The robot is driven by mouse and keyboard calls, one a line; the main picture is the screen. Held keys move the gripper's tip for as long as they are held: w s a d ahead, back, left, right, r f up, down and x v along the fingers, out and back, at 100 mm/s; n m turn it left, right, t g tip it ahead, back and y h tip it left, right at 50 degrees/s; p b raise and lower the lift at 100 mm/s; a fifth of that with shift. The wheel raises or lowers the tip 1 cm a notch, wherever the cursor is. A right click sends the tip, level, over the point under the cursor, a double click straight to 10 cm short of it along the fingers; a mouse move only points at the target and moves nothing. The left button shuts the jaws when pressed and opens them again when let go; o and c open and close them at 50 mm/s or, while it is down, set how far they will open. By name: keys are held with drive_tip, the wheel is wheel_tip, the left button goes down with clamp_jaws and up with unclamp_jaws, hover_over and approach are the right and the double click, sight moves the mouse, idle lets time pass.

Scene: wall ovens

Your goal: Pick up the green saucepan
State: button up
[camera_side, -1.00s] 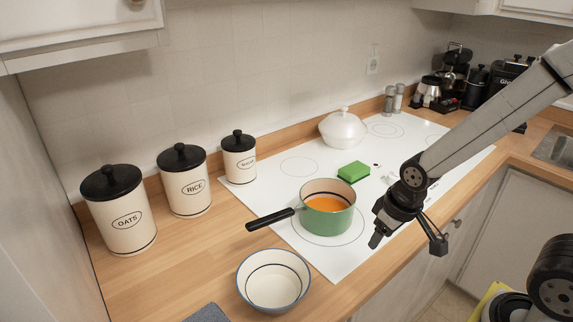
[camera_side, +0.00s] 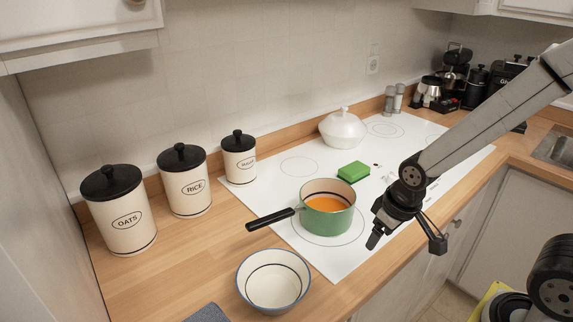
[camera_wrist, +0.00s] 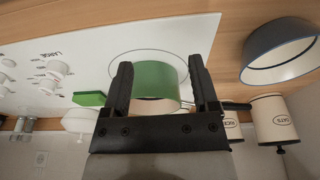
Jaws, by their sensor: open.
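The green saucepan (camera_side: 328,217) stands upright on the front left burner of the white cooktop, with orange contents inside. Its black handle (camera_side: 270,220) points left, past the cooktop edge, over the wooden counter. My gripper (camera_side: 405,243) is to the right of the saucepan, apart from it, with its fingers spread. In the wrist view the saucepan (camera_wrist: 158,78) appears between the two open fingers of my gripper (camera_wrist: 160,82), and part of its rim is hidden behind the gripper body. Nothing is held.
A white bowl with a blue rim (camera_side: 273,281) sits on the counter in front. A green sponge (camera_side: 353,172) and a white lidded dish (camera_side: 342,129) are behind the saucepan on the cooktop. Three canisters, including the rice one (camera_side: 185,183), stand at the left against the wall.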

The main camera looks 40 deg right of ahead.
sight(275, 216)
drive_tip(key=w+a+n+g, duration=0.1)
drive_tip(key=w+a+n, duration=0.3)
drive_tip(key=w+n, duration=0.1)
drive_tip(key=w+a+r+n, duration=0.1)
drive_tip(key=w+a+n, duration=0.2)
drive_tip(key=w+n, duration=0.3)
drive_tip(key=w+a+r+n+g, duration=0.1)
drive_tip(key=w+a+n, duration=0.3)
drive_tip(key=w, duration=0.5)
drive_tip(key=shift+w+a+r+n+g, duration=0.15)
drive_tip(key=shift+a+n+g, duration=0.2)
drive_tip(key=shift+n, duration=0.65)
drive_tip(key=shift+f, duration=1.35)
drive_tip(key=shift+w+a+f, duration=0.1)
drive_tip(key=shift+f, duration=2.5)
clamp_jaws()
drive_tip(key=shift+r, duration=0.1)
